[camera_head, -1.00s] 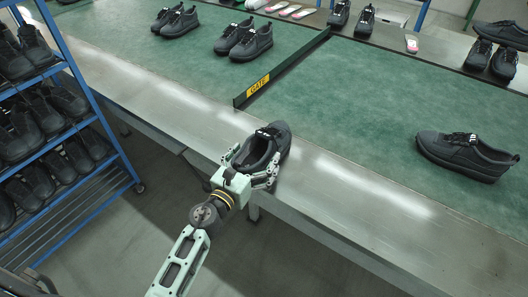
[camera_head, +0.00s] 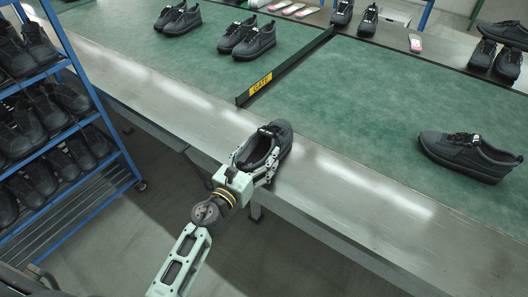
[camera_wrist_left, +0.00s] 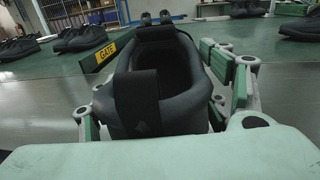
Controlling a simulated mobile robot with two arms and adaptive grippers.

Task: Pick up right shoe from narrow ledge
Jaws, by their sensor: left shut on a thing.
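A black shoe (camera_head: 276,142) is at the metal ledge (camera_head: 225,133) along the front of the green table, with its heel toward me. My left gripper (camera_head: 254,162) is shut on the heel end of this shoe, one finger on each side. In the left wrist view the shoe (camera_wrist_left: 158,85) fills the middle, its opening facing up, between the green-padded fingers (camera_wrist_left: 160,112). I cannot tell whether the sole touches the ledge. My right gripper is not in view.
A low gate (camera_head: 285,70) with a yellow label stands across the table beyond the shoe. A single black shoe (camera_head: 466,157) lies to the right. Pairs of shoes (camera_head: 247,38) stand at the back. A blue rack (camera_head: 85,125) full of shoes is at left. The right ledge is clear.

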